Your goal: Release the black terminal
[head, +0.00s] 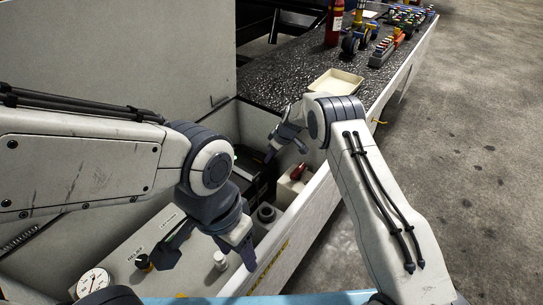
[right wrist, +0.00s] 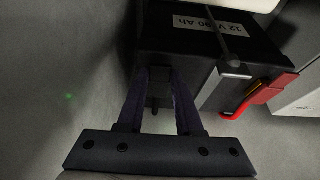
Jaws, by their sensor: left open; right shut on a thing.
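The black battery (right wrist: 195,55) bears a white label reading 12 V 90 Ah in the right wrist view. In the head view it sits in the side compartment (head: 262,182), partly hidden. My right gripper (head: 284,150) reaches over it; in its wrist view the fingers (right wrist: 160,78) are shut on a small dark piece, the black terminal (right wrist: 158,92), beside the battery. Whether the terminal touches the battery post is unclear. A red terminal (right wrist: 262,92) shows to the right, also in the head view (head: 298,171). My left gripper (head: 207,256) is open and empty above the panel.
The grey panel (head: 130,255) carries a gauge (head: 93,281), a black knob (head: 143,262) and a white knob (head: 220,260). A cream tray (head: 336,82) and a red extinguisher (head: 334,22) stand on the black deck. The compartment's outer wall (head: 310,210) bounds the right side.

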